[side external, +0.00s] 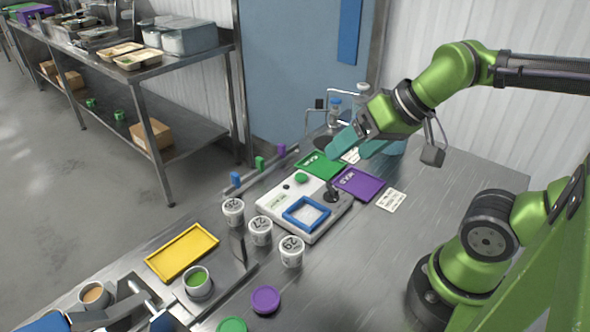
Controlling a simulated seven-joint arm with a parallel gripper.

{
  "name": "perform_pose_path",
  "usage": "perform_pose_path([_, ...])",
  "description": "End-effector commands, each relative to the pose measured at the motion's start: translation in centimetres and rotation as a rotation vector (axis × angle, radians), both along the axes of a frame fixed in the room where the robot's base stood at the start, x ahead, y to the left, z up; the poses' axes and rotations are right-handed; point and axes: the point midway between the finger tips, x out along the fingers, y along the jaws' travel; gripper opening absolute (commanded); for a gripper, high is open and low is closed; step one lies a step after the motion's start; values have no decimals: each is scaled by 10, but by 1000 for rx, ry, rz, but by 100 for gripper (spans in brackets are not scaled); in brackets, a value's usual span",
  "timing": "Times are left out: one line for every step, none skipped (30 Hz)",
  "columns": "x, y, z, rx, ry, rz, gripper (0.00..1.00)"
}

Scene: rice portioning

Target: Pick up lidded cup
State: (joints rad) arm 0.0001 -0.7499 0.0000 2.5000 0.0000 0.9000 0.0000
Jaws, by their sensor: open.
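Three white lidded cups with dark markings on their lids stand in a slanting row on the steel table in the side view: the far left cup (233,212), the middle cup (260,231) and the near right cup (291,252). All look upright. My gripper (347,150) has teal fingers and is open, with nothing seen between them. It is above the back of the table, up and to the right of the cups, well apart from them.
A white device with a blue square frame (306,212) stands right behind the cups. Green (320,165) and purple (358,184) trays lie beyond it. A yellow tray (182,251), an open cup with green contents (197,279) and a purple disc (265,299) are nearer.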

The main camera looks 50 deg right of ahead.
Motion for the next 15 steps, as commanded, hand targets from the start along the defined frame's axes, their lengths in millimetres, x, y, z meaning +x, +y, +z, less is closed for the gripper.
perform_pose_path([0,0,0,0,0,0,84])
perform_pose_path([0,0,0,0,0,0,84])
perform_pose_path([0,0,0,0,0,0,84])
perform_pose_path([0,0,0,0,0,0,84])
perform_pose_path([0,0,0,0,0,0,84])
perform_pose_path([0,0,0,0,0,0,84])
perform_pose_path([0,0,0,0,0,0,84])
perform_pose_path([0,0,0,1,0,-1,84])
perform_pose_path([0,-1,-1,0,4,-3,84])
perform_pose_path([1,-1,-3,0,12,-6,84])
perform_pose_path([2,-2,-5,-2,24,-8,84])
perform_pose_path([4,-2,-10,-5,44,-11,84])
perform_pose_path([7,-2,-13,-7,62,-13,84])
perform_pose_path([9,-2,-16,-11,82,-10,84])
perform_pose_path([14,-1,-22,-28,113,12,84])
